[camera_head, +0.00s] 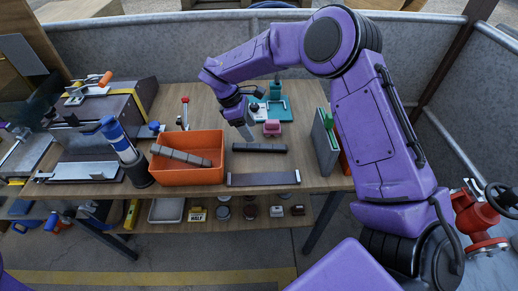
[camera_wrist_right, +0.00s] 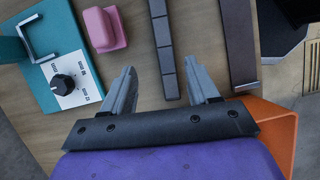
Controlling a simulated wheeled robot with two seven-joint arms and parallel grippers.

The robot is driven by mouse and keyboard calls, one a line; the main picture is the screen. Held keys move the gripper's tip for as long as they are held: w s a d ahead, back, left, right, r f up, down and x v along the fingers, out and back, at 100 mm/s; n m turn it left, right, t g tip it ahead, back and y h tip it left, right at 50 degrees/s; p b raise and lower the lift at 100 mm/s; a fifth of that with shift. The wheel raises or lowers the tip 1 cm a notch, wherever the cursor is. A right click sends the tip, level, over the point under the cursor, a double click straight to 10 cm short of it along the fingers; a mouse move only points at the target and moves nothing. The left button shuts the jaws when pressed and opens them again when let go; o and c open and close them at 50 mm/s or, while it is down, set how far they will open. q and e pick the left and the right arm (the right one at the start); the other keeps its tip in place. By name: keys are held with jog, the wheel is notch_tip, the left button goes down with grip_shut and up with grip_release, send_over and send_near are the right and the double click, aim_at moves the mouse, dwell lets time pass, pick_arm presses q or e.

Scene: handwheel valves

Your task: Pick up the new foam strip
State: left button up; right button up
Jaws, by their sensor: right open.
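A dark grey segmented strip (camera_head: 259,147), which looks like the new foam strip, lies flat on the workbench right of the orange bin. In the right wrist view the segmented strip (camera_wrist_right: 163,45) runs upright in the picture, and its near end shows between the fingers. My right gripper (camera_head: 246,132) is open and empty, pointing down above the bench just behind the strip's left end. Its two grey fingers (camera_wrist_right: 163,85) are spread apart in the wrist view; I see no contact with the strip. My left gripper is out of view.
The orange bin (camera_head: 188,176) holds a grey bar (camera_head: 180,155). A flat dark strip (camera_head: 263,179) lies along the front edge. A pink block (camera_head: 272,128) and a teal fixture (camera_head: 279,107) with a knob (camera_wrist_right: 64,84) stand behind. A green-grey panel (camera_head: 325,143) stands at right.

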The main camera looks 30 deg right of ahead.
aim_at(259, 146)
jog(key=x, duration=0.2)
jog(key=p+x, duration=0.1)
jog(key=x, duration=0.1)
jog(key=p+x, duration=0.1)
jog(key=x, duration=0.1)
jog(key=shift+s+a, duration=0.15)
jog(key=shift+s, duration=0.15)
jog(key=shift+f, duration=0.45)
grip_shut()
